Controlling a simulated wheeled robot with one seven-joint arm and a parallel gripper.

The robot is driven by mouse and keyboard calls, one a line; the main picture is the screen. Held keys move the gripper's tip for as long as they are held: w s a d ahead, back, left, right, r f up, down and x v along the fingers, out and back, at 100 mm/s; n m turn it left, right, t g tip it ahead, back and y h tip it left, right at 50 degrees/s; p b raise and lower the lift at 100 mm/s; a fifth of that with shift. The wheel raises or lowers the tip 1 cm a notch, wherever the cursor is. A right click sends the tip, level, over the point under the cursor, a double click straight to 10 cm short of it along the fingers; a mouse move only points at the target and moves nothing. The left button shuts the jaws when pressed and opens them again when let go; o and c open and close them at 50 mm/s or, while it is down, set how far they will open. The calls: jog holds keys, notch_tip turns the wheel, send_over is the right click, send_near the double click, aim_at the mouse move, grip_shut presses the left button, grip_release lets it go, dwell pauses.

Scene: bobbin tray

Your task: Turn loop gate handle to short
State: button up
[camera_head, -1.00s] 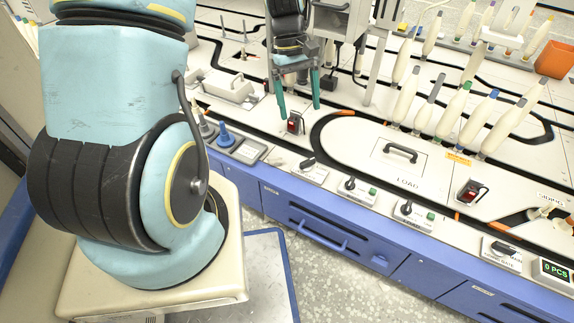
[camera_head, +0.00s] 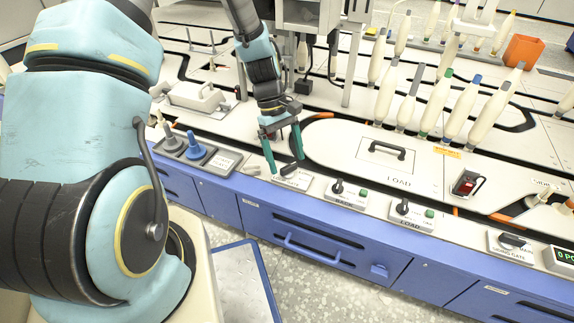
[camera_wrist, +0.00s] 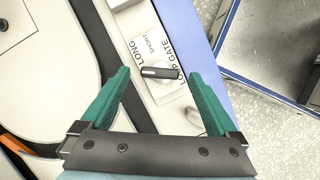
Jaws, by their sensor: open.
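The loop gate handle (camera_wrist: 157,72) is a short dark bar on a white plate (camera_wrist: 165,92) printed LONG, SHORT and LOOP GATE. In the wrist view the bar lies nearly crosswise, under the SHORT print; which mark it points to I cannot tell. My gripper (camera_wrist: 160,74) is open, with one green finger on each side of the handle and gaps between. In the head view my gripper (camera_head: 286,166) hangs pointing down over the loop gate plate (camera_head: 297,183) at the console's front edge, and the fingers partly hide the handle. Contact is not visible.
Similar knob panels stand to the right along the front edge: BACK (camera_head: 345,197), LOAD (camera_head: 410,216) and the spring gate panel (camera_head: 505,246). A LOAD lid with a black handle (camera_head: 388,149) lies behind. Blue and grey cones (camera_head: 193,148) stand to the left.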

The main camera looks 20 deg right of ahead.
jog(key=shift+s+d+f, duration=0.1)
jog(key=shift+s+f, duration=0.15)
jog(key=shift+f, duration=0.45)
jog(key=shift+c, duration=0.3)
jog(key=c, duration=1.3)
jog(key=shift+r, duration=0.1)
